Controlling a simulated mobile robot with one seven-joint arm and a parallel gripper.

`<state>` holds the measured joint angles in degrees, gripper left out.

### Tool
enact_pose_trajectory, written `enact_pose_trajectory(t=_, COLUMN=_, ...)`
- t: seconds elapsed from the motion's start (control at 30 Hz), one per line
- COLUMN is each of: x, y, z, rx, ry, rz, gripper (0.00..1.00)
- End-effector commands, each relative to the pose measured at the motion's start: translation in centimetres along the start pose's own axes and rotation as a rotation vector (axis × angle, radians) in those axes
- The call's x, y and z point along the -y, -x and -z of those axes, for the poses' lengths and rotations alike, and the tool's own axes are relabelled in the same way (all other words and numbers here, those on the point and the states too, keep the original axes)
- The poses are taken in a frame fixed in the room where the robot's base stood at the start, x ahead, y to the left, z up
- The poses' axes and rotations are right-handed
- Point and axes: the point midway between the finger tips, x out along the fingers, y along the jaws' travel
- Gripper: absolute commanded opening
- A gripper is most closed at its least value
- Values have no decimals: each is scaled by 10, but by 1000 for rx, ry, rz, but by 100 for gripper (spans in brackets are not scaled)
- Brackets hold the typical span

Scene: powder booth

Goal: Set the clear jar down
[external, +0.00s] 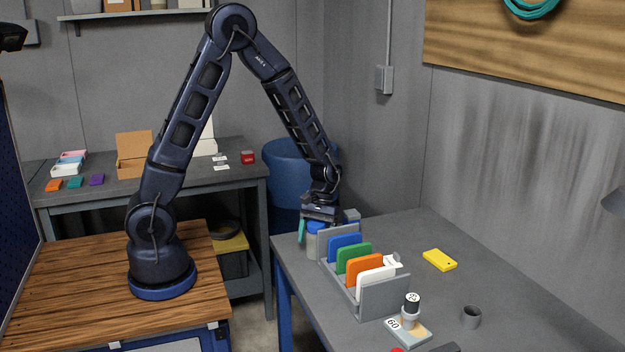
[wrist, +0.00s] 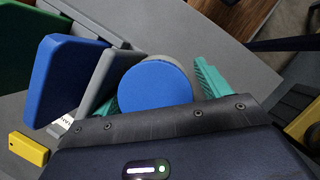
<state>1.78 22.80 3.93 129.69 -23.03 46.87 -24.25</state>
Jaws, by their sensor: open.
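The clear jar (external: 313,246) stands upright at the far left corner of the grey table, beside the end of the rack. Its round blue lid (wrist: 155,82) faces the wrist camera. My gripper (external: 317,227) is above and around the jar, pointing down. Contact between fingers and jar cannot be told.
The grey rack (external: 385,297) right beside the jar holds blue, green, orange and white panels. The table's left edge is close to the jar.

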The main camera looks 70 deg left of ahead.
Motion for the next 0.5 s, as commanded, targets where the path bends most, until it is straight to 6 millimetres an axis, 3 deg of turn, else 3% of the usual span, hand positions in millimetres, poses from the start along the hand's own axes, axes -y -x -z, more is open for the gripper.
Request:
enact_pose_trajectory(t=0.23, x=0, y=17, z=-1, rx=-2, ry=-1, rz=-2, gripper=76)
enact_pose_trajectory(t=0.5, x=0, y=69, z=0, rx=-3, ry=0, rz=-3, gripper=76)
